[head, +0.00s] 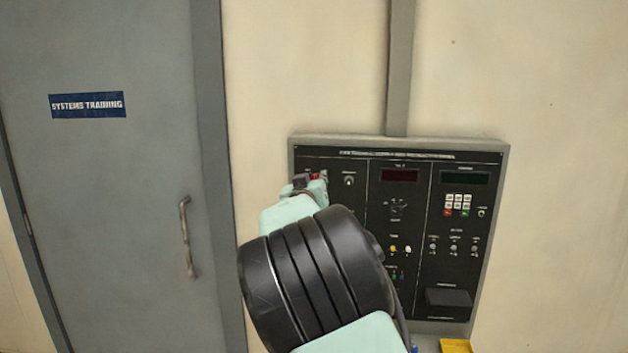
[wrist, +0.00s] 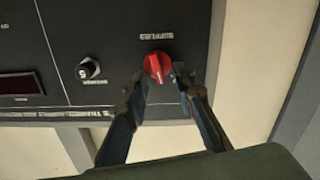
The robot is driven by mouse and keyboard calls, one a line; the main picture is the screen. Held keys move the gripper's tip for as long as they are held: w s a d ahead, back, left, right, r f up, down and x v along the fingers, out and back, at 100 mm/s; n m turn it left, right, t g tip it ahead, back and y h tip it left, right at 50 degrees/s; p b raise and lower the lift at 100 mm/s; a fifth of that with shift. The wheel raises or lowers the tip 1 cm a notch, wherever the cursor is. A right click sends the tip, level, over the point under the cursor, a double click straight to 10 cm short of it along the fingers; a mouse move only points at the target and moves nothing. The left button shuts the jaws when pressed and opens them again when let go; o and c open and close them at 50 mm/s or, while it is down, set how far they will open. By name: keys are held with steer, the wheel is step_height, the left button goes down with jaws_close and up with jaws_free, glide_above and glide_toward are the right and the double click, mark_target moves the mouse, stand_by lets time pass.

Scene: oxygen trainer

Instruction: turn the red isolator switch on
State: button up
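The red isolator switch (wrist: 158,66) is a round red knob on the black panel, under a label reading "supplies" that appears upside down in the wrist view. My gripper (wrist: 160,84) has its two dark fingers apart, one on each side of the knob's lower part. I cannot tell whether the fingertips touch the knob. In the head view a bit of red (head: 317,176) shows at the panel's upper left, beside my gripper (head: 308,180). My arm hides most of the panel's left column there.
The black control panel (head: 375,170) is on the cream wall. A small black knob (wrist: 90,68) sits left of the red one in the wrist view. A red display (head: 400,176), a keypad and several toggles are farther right. A grey door (head: 110,200) stands at left. A yellow object (head: 455,345) shows at bottom.

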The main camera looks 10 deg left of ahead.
steer(key=shift+c, duration=0.5)
jaws_close()
steer(key=shift+m, duration=0.3)
steer(key=shift+d+f+m+b, duration=0.15)
steer(key=shift+m+b, duration=0.8)
steer(key=shift+m, duration=0.85)
steer(key=shift+d+m+b, duration=0.2)
steer(key=shift+m+b, duration=0.8)
steer(key=shift+m, duration=0.8)
steer(key=shift+d+f+m+b, duration=0.15)
steer(key=shift+m+b, duration=0.8)
steer(key=shift+m, duration=0.85)
